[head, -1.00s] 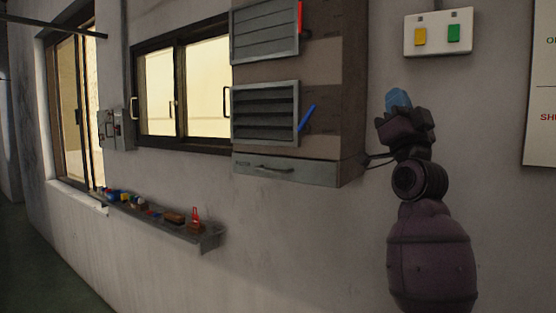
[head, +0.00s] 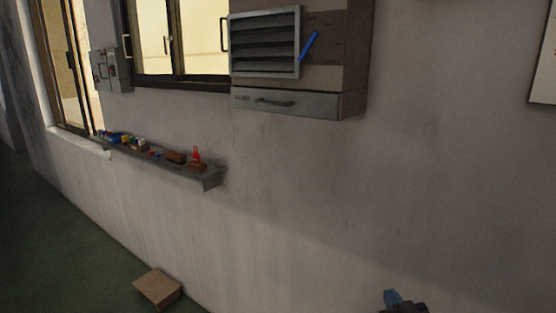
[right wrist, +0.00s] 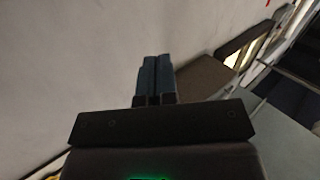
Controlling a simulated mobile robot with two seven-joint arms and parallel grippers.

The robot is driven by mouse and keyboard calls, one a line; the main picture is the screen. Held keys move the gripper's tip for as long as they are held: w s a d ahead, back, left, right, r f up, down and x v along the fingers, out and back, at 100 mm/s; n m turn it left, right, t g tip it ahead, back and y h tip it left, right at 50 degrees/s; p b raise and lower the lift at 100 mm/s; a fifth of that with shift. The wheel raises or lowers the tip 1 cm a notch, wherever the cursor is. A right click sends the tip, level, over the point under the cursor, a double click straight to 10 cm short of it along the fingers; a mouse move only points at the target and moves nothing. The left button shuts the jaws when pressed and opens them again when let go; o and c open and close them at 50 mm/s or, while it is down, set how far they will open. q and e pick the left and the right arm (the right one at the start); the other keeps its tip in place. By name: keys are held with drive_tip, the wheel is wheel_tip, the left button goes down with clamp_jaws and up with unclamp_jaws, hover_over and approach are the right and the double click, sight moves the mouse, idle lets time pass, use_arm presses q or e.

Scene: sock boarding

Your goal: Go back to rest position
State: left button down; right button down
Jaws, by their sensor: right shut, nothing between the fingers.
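My right gripper (head: 391,298) shows only at the bottom edge of the head view, with its blue fingertips pointing up and the rest of the arm out of the frame. In the right wrist view its two blue fingers (right wrist: 154,78) are together, with nothing between them. The plain wall lies beyond the fingers there. My left gripper is not in view.
A narrow shelf (head: 212,180) with several small items is at left. A cardboard box (head: 158,286) lies on the floor.

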drive_tip(key=s+d+f+g, duration=0.1)
drive_tip(key=s+f+g, duration=0.2)
drive_tip(key=s+f, duration=0.7)
drive_tip(key=s+d+f+m+g+h, duration=0.1)
drive_tip(key=s+d+f+g, duration=0.1)
drive_tip(key=s+f, duration=0.8)
drive_tip(key=shift+s+g, duration=0.4)
drive_tip(key=shift+s, duration=0.85)
drive_tip(key=shift+f, duration=0.1)
